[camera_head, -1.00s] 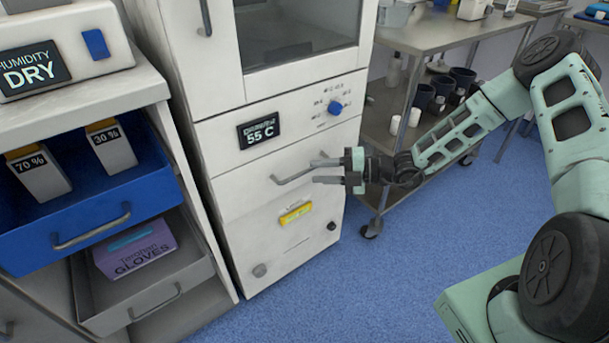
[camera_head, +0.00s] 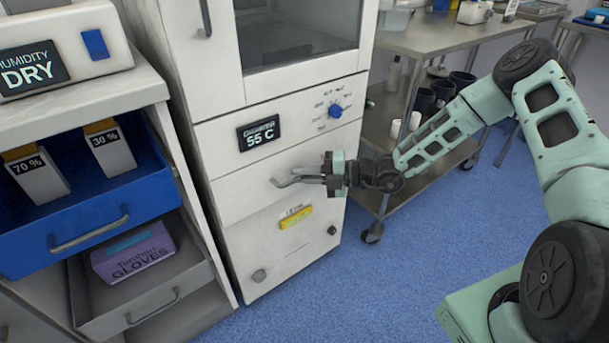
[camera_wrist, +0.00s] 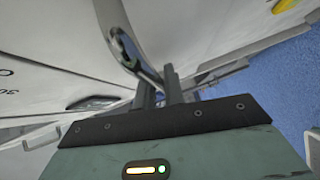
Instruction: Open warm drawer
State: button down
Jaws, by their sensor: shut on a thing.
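The warm drawer (camera_head: 238,197) is a white front in the tall cabinet, below the display reading 55 C. In the head view it looks flush with the cabinet. Its bar handle (camera_head: 283,183) sticks out from the front, and its right part is hidden by my gripper (camera_head: 310,176). My gripper is shut on the handle, reaching in from the right. In the wrist view the metal handle (camera_wrist: 124,45) runs down to my two fingers (camera_wrist: 158,86).
A dial panel with a blue knob (camera_head: 335,110) sits above the drawer, and a yellow label (camera_head: 296,217) below it. A steel cart (camera_head: 425,38) stands at right. Blue floor in front is clear.

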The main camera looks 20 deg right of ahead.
jog(key=s+d+p, duration=0.4)
jog(key=s+p, duration=0.2)
jog(key=s, duration=0.6)
jog(key=s+d+p, duration=0.4)
jog(key=s+p, duration=0.2)
jog(key=s, duration=0.7)
jog(key=shift+s, duration=0.2)
jog(key=shift+d, duration=0.1)
jog(key=c, duration=1.5)
grip_release()
jog(key=v, duration=1.7)
jog(key=shift+s+d, duration=0.1)
jog(key=shift+d, duration=0.1)
